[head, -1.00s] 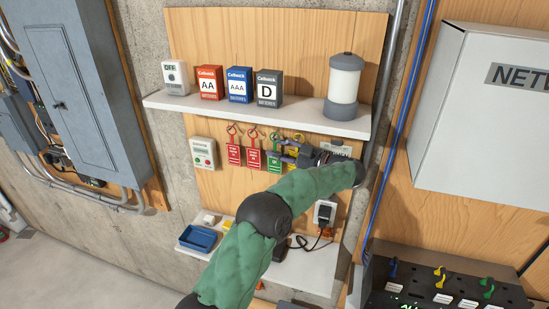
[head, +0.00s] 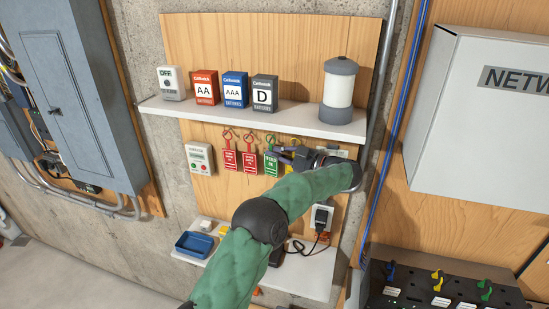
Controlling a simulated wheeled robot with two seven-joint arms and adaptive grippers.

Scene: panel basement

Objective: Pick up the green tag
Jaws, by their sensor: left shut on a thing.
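The green tag (head: 271,165) hangs in the row of tags on the wooden panel, below the upper shelf, to the right of two red tags. My left gripper (head: 280,154) reaches it from the right and is shut on the green tag at its upper part. The fingers and wrist hide part of the tag's right side and what hangs behind. The tag is still at its place in the row, close to the panel. My right gripper is not in view.
Red tags (head: 230,160) and (head: 250,160) hang just left of the green one. The upper shelf (head: 255,118) with battery boxes and a lantern (head: 339,88) is close above. A lower shelf (head: 305,272) holds a blue tray (head: 195,245).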

